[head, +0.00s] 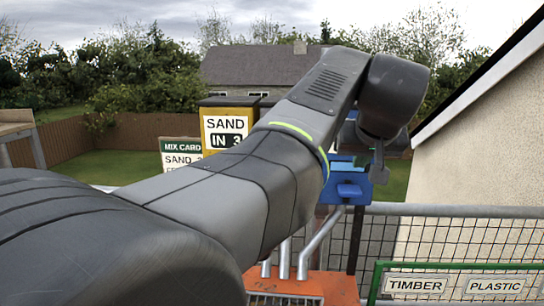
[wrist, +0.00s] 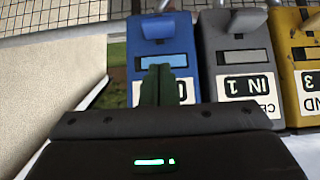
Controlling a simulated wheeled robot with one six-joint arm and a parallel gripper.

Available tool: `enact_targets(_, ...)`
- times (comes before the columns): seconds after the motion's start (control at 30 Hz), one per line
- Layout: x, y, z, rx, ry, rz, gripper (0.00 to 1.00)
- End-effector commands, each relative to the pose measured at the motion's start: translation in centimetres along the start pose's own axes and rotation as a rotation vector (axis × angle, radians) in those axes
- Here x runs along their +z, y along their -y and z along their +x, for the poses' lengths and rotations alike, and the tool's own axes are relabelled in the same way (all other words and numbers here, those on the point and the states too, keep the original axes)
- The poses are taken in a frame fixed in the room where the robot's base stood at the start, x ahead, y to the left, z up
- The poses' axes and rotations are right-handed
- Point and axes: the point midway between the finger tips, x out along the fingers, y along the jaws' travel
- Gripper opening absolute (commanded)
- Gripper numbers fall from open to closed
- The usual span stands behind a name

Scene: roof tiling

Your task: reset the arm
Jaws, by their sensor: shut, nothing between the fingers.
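My gripper (head: 379,168) hangs from the end of my arm, right of centre in the head view, in front of or beside a blue unit (head: 347,185). In the wrist view the dark green fingers of my gripper (wrist: 158,86) are together, with nothing between them. They overlap the lower part of the blue unit (wrist: 162,58) in that picture and partly hide its label. I cannot tell how far apart they are. My arm reaches across the head view from lower left to upper right.
A yellow unit (head: 228,107) reads SAND IN 3; it also shows in the wrist view (wrist: 298,60) beside a grey unit (wrist: 237,58). A MIX CARD board (head: 181,152) stands left. A mesh railing (head: 450,211) and a TIMBER and PLASTIC labelled container (head: 455,267) are at right.

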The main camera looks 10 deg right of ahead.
Motion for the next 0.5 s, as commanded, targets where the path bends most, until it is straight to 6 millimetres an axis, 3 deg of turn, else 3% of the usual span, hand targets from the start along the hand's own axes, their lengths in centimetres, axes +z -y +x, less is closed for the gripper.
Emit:
enact_targets(0.17,0.1,0.0,1.7,-0.002,0.004,0.000,0.00)
enact_targets(0.43,0.0,0.0,6.8,-0.002,0.004,0.000,0.00)
enact_targets(0.5,-0.9,-0.5,6.6,0.001,0.002,0.001,0.00)
